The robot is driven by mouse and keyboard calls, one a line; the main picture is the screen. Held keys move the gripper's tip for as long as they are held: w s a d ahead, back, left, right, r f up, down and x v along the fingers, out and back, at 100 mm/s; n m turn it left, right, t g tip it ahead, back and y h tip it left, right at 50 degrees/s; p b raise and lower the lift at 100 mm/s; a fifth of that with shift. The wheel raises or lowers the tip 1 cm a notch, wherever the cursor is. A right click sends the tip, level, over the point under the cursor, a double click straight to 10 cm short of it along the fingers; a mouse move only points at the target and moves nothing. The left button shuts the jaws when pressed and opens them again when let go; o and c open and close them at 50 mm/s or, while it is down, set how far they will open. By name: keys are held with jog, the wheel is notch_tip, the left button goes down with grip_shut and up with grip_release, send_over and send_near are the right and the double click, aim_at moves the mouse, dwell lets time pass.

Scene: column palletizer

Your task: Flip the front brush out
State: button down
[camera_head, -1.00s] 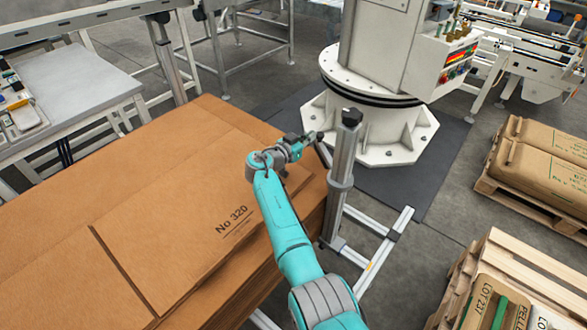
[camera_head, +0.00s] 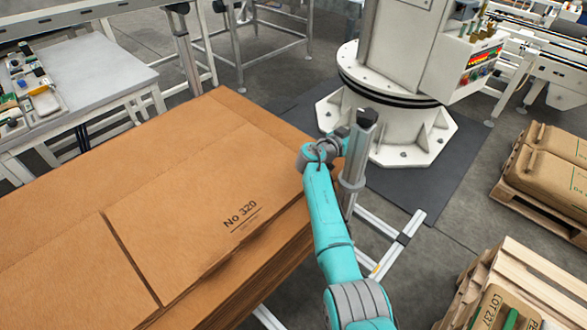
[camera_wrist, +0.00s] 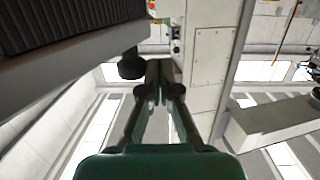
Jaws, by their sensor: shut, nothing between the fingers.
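My gripper (camera_wrist: 152,78) shows in the wrist view with its two fingers drawn together and nothing between them. A dark ribbed strip (camera_wrist: 70,22), which looks like the brush, runs across the upper left of that view on a grey bar (camera_wrist: 75,75). A black round knob (camera_wrist: 131,66) sits just left of my fingertips; I cannot tell whether they touch. In the head view a grey post (camera_head: 354,165) with a dark top stands at the corner of the cardboard stack. My wrist is close beside it, and the fingertips and brush are hidden there.
The cardboard stack (camera_head: 165,185) fills the left. The white palletizer column (camera_head: 390,110) stands behind the post on a dark mat. Floor rails (camera_head: 400,240) run out from the post's foot. Pallets with brown sacks (camera_head: 550,165) are at the right. Bare floor lies between.

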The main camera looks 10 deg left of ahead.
jog(key=shift+d+m+g+h, duration=0.6)
jog(key=shift+d+m+h, duration=0.15)
jog(key=shift+d, duration=0.45)
jog(key=shift+s+d+m+g+h, duration=0.15)
jog(key=shift+d+m+g+h, duration=0.3)
jog(key=shift+d, duration=0.2)
jog(key=shift+s+d+m+g+h, duration=0.15)
jog(key=shift+d+m+g+h, duration=0.2)
jog(key=shift+d, duration=0.25)
jog(key=v, duration=1.2)
jog(key=shift+a+f, duration=0.1)
